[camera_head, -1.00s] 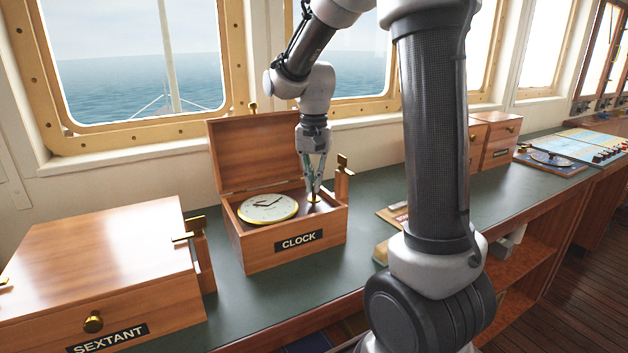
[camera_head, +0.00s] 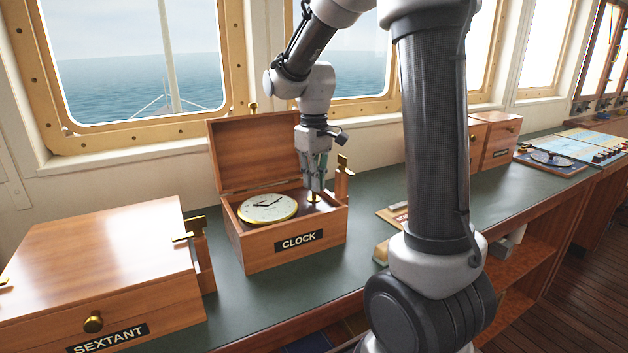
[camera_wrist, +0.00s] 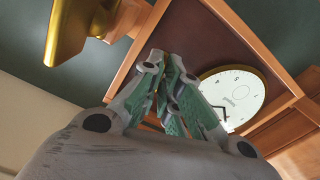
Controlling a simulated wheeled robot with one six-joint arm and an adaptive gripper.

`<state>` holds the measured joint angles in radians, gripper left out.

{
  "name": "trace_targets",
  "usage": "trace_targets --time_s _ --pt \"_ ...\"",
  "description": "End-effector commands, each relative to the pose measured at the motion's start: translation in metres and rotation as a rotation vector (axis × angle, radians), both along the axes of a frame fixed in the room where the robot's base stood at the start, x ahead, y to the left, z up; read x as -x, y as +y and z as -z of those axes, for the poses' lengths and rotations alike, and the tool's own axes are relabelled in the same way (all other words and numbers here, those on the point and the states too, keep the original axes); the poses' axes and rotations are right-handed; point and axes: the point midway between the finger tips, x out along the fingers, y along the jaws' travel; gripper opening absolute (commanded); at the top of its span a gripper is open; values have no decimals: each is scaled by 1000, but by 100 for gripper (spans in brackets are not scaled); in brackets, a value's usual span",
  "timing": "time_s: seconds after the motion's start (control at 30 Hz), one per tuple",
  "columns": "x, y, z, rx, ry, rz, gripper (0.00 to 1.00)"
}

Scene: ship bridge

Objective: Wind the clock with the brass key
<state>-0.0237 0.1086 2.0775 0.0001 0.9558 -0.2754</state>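The clock (camera_head: 268,207) is a round cream dial with dark hands and a brass rim. It lies face up in the open wooden box labelled CLOCK (camera_head: 262,251), and shows in the wrist view (camera_wrist: 232,96). My gripper (camera_head: 314,190) points down into the box's right part, right of the dial. Its fingertips (camera_wrist: 166,62) are drawn together in the wrist view. The brass key (camera_head: 314,197) shows as a small bit of brass at the fingertips in the head view. Most of it is hidden by the fingers.
The box lid (camera_head: 255,152) stands open behind the clock. A brass-topped post (camera_head: 343,178) stands close at the box's right side, near my gripper. The shut SEXTANT box (camera_head: 100,265) is at left. Green counter (camera_head: 245,285) lies bare in front.

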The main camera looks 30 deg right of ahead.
Motion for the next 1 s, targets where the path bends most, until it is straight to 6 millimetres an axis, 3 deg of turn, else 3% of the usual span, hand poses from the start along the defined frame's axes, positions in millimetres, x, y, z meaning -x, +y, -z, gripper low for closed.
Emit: trace_targets --time_s 1.0 --pt "-1 0 -1 2 -3 -943 0"
